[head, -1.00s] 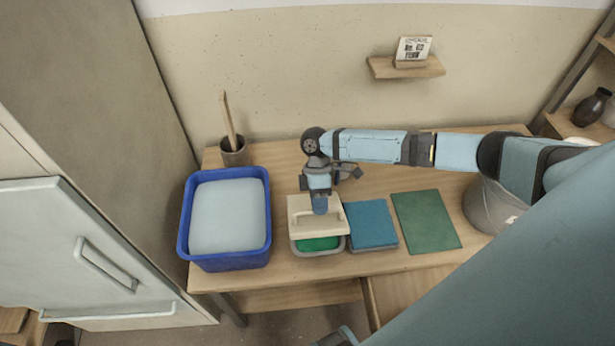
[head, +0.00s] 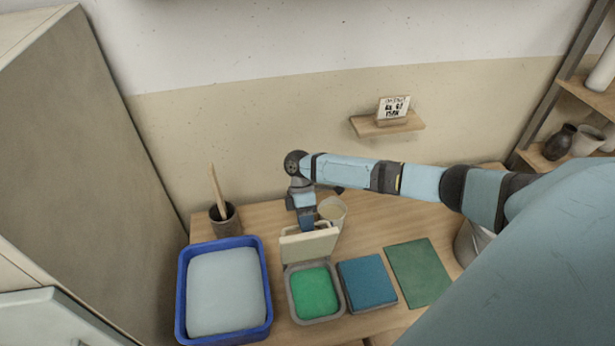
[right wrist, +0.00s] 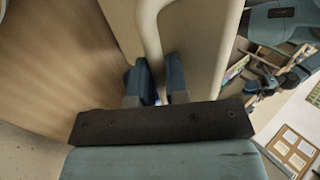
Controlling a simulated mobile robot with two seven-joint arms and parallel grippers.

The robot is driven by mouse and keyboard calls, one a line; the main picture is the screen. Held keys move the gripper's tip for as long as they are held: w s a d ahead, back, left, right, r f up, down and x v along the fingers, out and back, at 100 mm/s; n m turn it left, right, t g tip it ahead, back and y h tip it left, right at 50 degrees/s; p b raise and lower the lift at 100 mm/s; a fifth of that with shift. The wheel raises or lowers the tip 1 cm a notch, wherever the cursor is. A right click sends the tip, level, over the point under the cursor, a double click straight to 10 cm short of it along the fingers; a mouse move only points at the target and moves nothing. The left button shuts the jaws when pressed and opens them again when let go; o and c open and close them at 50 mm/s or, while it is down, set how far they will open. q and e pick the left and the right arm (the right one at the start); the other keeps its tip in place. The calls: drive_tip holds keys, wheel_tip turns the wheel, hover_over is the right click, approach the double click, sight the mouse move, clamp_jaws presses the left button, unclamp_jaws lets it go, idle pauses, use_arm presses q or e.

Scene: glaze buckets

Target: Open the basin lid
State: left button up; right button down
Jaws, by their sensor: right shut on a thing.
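The basin (head: 316,320) is a small grey-rimmed container on the table with green glaze (head: 313,292) showing inside. Its cream lid (head: 310,246) is tilted up at the back edge of the basin, well clear of the glaze. My right gripper (head: 306,226) is at the top of the lid, shut on its handle. In the right wrist view the fingers (right wrist: 158,85) close around the pale handle bar (right wrist: 152,38), with the lid panel (right wrist: 190,40) beside it. My left gripper is not in view.
A blue tub (head: 265,300) of pale liquid stands left of the basin. A blue square (head: 367,283) and a green sheet (head: 419,272) lie to the right. A cream cup (head: 332,211) stands behind the lid, a pot with a stick (head: 225,221) at back left.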

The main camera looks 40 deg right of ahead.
drive_tip(key=shift+w+d+f+g+y+b, duration=0.3)
drive_tip(key=shift+w+d+f+g+b, duration=0.15)
drive_tip(key=shift+f+g, duration=0.3)
drive_tip(key=shift+w+r, duration=0.1)
drive_tip(key=shift+r, duration=0.05)
drive_tip(key=c, duration=1.2)
unclamp_jaws()
drive_tip(key=shift+o, duration=0.4)
drive_tip(key=shift+w+d, duration=0.15)
drive_tip(key=b+v, duration=0.1)
drive_tip(key=v, duration=1.3)
